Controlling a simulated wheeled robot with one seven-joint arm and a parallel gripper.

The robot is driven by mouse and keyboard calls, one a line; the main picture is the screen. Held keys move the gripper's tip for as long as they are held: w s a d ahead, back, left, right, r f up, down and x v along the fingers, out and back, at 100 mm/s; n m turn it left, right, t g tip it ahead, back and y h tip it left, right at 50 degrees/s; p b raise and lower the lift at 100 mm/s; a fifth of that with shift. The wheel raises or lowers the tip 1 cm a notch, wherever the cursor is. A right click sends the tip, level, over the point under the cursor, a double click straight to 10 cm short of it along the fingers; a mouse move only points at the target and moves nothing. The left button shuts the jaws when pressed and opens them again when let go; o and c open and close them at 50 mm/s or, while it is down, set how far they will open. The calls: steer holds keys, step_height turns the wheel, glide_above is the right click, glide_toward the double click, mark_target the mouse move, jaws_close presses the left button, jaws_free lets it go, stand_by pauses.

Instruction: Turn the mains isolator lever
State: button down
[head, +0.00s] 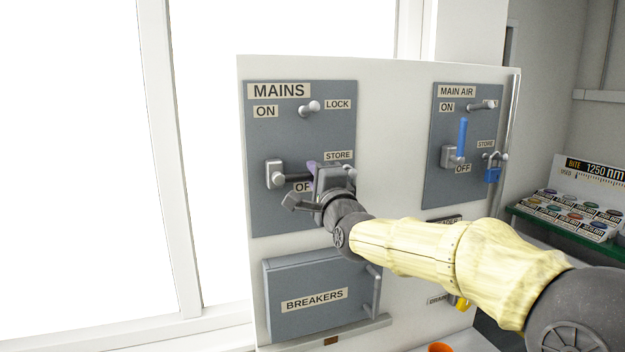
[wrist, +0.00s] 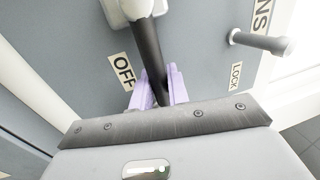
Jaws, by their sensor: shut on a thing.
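The mains isolator lever (head: 295,178) is a dark rod on a light grey pivot block (head: 275,174) on the MAINS panel (head: 285,135). It points right, about level, away from the block. My gripper (head: 313,172) is at its outer end, and the arm partly hides that end. In the wrist view the lever (wrist: 147,50) runs down between the purple finger pads of my gripper (wrist: 157,88), which is shut on it. The OFF label (wrist: 124,72) is beside the lever. The ON label (head: 265,111) is above the block.
A LOCK peg (head: 309,107) sticks out above the lever. The breakers box (head: 315,298) is below. Bare white board lies between the panels.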

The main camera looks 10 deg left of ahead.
steer(key=shift+f, duration=0.15)
steer(key=c, duration=1.5)
jaws_free()
steer(key=shift+d, duration=0.1)
steer(key=shift+o, duration=0.5)
steer(key=b+v, duration=0.3)
steer(key=v, duration=1.4)
steer(key=shift+s+b, duration=0.25)
steer(key=shift+b, duration=0.1)
